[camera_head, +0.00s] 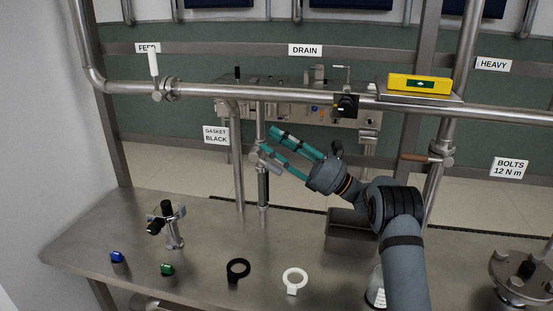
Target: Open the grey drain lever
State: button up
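A grey lever or fitting (267,160) sits on the vertical drain pipe (262,187), below the horizontal pipe and the DRAIN label (305,50). It is small and partly covered by my gripper, so its angle is hard to tell. My gripper (271,139) reaches in from the right with its two teal fingers apart. The lower fingertip is beside the grey fitting and overlaps it in this view. I cannot tell whether they touch. Nothing shows clearly between the fingers.
A horizontal steel pipe (215,92) runs above my gripper, with a black knob (346,105) and yellow box (420,84). A white FEED lever (153,63) stands left, a brown handle (413,157) right. Black (238,269) and white (295,279) rings lie on the bench (200,264).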

jog(key=shift+r, duration=0.95)
jog(key=shift+c, duration=0.3)
